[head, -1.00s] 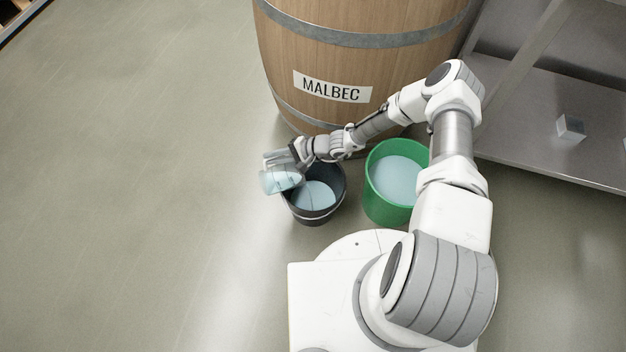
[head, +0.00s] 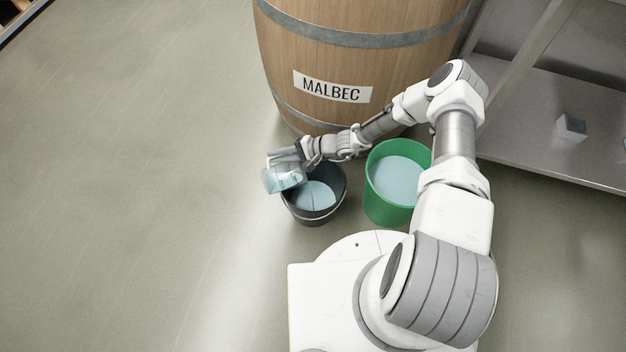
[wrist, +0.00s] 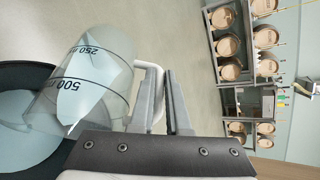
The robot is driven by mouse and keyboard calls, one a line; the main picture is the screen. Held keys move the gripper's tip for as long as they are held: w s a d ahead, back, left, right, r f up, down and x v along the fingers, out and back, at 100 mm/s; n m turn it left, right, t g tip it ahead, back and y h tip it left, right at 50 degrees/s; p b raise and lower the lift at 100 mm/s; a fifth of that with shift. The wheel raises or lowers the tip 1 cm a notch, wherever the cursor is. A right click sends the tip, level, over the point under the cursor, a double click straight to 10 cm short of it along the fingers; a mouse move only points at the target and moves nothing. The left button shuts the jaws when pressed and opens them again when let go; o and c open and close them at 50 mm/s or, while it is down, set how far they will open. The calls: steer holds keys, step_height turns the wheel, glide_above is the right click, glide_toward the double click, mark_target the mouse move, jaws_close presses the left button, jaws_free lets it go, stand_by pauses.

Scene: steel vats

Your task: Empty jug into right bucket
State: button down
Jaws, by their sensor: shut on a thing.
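A clear measuring jug (head: 283,181) with dark volume marks is at the left rim of the dark bucket. It also shows tilted in the wrist view (wrist: 88,85), its open side toward the dark bucket. My gripper (head: 287,156) is shut on the jug's handle, as the wrist view (wrist: 162,98) shows. The jug looks bluish, but how much liquid it holds is unclear. The right bucket is green (head: 372,206) and holds pale blue liquid. My gripper and the jug are left of it, apart from it.
The dark bucket (head: 334,205) also holds pale blue liquid and stands left of the green one. A wooden barrel labelled MALBEC (head: 350,65) stands behind both. A steel shelf (head: 530,145) with a small grey cube (head: 571,127) is at right. The floor at left is clear.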

steer(key=shift+w+d+r+y, duration=0.1)
steer(key=shift+d+r+y, duration=0.1)
steer(key=shift+d, duration=0.15)
steer(key=shift+w+d+r+y, duration=0.1)
steer(key=shift+d+y, duration=0.1)
steer(key=shift+d, duration=0.15)
stand_by(0.3)
steer(key=shift+d+f+y, duration=0.2)
steer(key=shift+d+y, duration=0.1)
steer(key=shift+d, duration=0.05)
stand_by(0.4)
